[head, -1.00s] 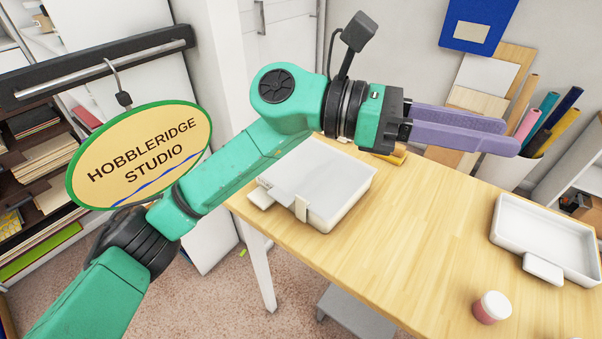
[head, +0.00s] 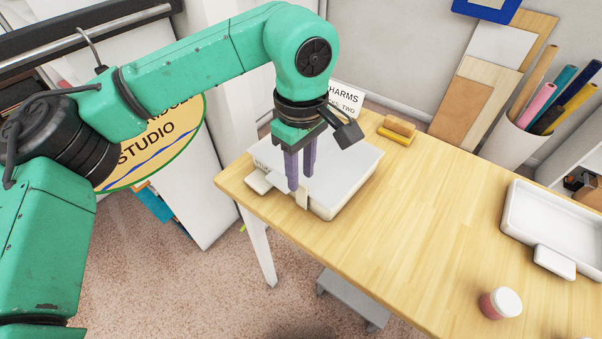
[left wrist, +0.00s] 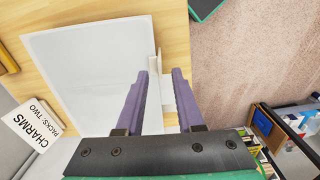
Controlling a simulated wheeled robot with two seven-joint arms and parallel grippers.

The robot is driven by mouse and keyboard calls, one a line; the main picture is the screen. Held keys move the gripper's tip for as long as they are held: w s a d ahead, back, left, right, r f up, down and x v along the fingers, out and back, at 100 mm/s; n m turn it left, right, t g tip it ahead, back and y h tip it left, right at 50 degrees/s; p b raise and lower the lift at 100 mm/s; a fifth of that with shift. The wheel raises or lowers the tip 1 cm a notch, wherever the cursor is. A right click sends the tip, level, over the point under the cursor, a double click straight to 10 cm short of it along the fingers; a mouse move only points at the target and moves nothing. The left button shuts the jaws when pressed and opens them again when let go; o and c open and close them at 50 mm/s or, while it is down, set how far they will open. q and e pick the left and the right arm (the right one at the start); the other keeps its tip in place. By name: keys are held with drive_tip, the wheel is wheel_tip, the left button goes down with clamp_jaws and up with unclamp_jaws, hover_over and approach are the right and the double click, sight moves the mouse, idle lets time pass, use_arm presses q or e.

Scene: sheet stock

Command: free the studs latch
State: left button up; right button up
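The shallow white lidded box (head: 350,168) stands at the left end of the table; its label is mostly hidden by my gripper. A pale latch strap (head: 302,199) hangs over its front edge. In the left wrist view the box lid (left wrist: 85,75) fills the left, with the latch (left wrist: 154,66) at its edge. My left gripper (head: 300,186) points down over that front edge, near the latch. Its purple fingers are apart, with a gap between them in the left wrist view (left wrist: 159,78). I cannot tell whether they touch the latch. My right gripper is out of view.
An open white tray (head: 514,226) and a pink jar with white lid (head: 501,303) are at the right. The middle of the table (head: 425,210) is clear.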

use_arm(q)
drive_tip(key=shift+f, duration=0.85)
clamp_jaws()
idle(0.8)
